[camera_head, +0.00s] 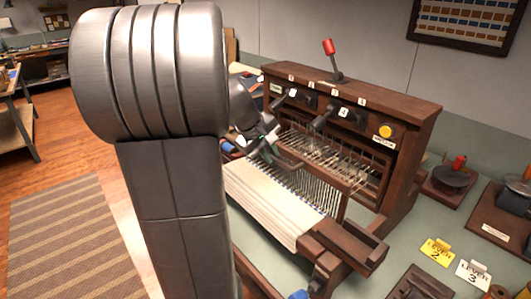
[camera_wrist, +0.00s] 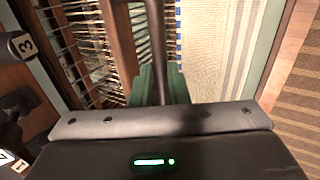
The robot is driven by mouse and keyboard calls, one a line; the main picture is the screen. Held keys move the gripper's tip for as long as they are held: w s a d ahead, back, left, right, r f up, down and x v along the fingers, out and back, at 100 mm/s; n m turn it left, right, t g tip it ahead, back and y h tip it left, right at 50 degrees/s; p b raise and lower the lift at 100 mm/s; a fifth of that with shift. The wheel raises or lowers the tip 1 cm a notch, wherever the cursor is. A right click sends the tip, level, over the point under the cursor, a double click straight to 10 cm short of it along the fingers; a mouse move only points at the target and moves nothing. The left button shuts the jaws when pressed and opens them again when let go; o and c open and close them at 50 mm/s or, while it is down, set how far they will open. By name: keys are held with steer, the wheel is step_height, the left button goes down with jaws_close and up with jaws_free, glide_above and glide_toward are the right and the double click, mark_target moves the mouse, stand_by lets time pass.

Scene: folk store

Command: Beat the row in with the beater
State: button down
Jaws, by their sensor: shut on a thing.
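The loom (camera_head: 405,150) is dark brown wood and stands on the bench, right of my arm. Its beater (camera_head: 325,174) is a brown bar over a row of thin upright wires, behind the pale woven cloth (camera_head: 262,203). My gripper (camera_head: 268,150) has green fingers and is at the beater's left part, partly hidden by my arm. In the wrist view, its fingers are shut on a dark bar (camera_wrist: 157,35), which appears to be the beater's handle. The cloth (camera_wrist: 215,50) lies right of the fingers there, and threads show to the left.
A red-knobbed lever (camera_head: 330,52) stands on top of the loom. Labelled black levers (camera_head: 324,117) and a yellow button (camera_head: 385,131) are on its front.

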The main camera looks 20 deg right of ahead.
steer(key=w+d+p, duration=0.2)
steer(key=w+d, duration=0.1)
steer(key=d, duration=0.5)
steer(key=shift+w+d+f+p, duration=0.2)
steer(key=shift+f+p, duration=0.05)
steer(key=shift+p, duration=0.05)
steer(key=c, duration=1)
jaws_free()
steer(key=shift+r, duration=0.2)
steer(key=p+v, duration=0.4)
steer(key=v, duration=0.3)
steer(key=shift+a+r, duration=0.15)
steer(key=shift+r, duration=0.25)
